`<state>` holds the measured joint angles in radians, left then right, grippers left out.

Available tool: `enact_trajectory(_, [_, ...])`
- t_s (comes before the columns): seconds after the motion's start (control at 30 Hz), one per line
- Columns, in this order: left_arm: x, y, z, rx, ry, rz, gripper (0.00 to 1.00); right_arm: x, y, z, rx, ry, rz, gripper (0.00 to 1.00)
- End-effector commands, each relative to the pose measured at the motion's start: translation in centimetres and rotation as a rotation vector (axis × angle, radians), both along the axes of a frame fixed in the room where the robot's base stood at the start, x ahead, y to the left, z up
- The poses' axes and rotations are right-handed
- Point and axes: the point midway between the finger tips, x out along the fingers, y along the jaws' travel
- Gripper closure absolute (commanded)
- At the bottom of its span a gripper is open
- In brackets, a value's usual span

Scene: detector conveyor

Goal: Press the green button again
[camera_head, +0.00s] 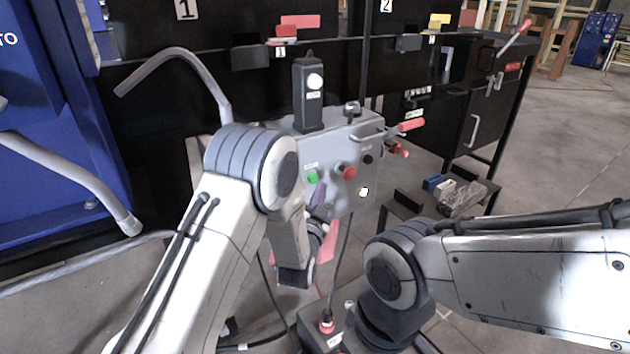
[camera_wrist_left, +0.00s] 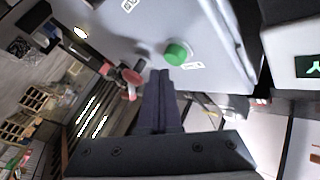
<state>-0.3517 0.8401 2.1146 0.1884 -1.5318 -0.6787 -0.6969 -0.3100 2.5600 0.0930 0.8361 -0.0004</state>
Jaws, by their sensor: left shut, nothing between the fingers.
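The green button (camera_head: 313,177) is on the left of the grey control panel (camera_head: 330,150), below a small label. It also shows in the left wrist view (camera_wrist_left: 176,54), standing out from the panel. My left gripper (camera_head: 319,190) is just below the green button in the head view. In the left wrist view its dark fingers (camera_wrist_left: 160,76) are together, with nothing between them, and their tips lie close to the button. I cannot tell whether they touch it. My right arm shows in the head view, but its gripper is not in view.
A red button (camera_head: 348,172) is right of the green one, with a black knob (camera_head: 368,159) and a lit white button (camera_head: 364,192) nearby. A black box with a white lamp (camera_head: 314,81) stands on top. A red-handled lever (camera_head: 410,125) sticks out at the right.

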Motion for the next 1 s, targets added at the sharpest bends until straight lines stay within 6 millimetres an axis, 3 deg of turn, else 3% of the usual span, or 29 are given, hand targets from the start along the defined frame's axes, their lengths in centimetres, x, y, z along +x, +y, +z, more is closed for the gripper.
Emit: enact_trajectory(1.0, [0.66, 0.53, -0.03, 0.0, -0.001, 0.002, 1.0, 0.0, 0.01, -0.46, 0.0, 0.0, 0.0, 1.0])
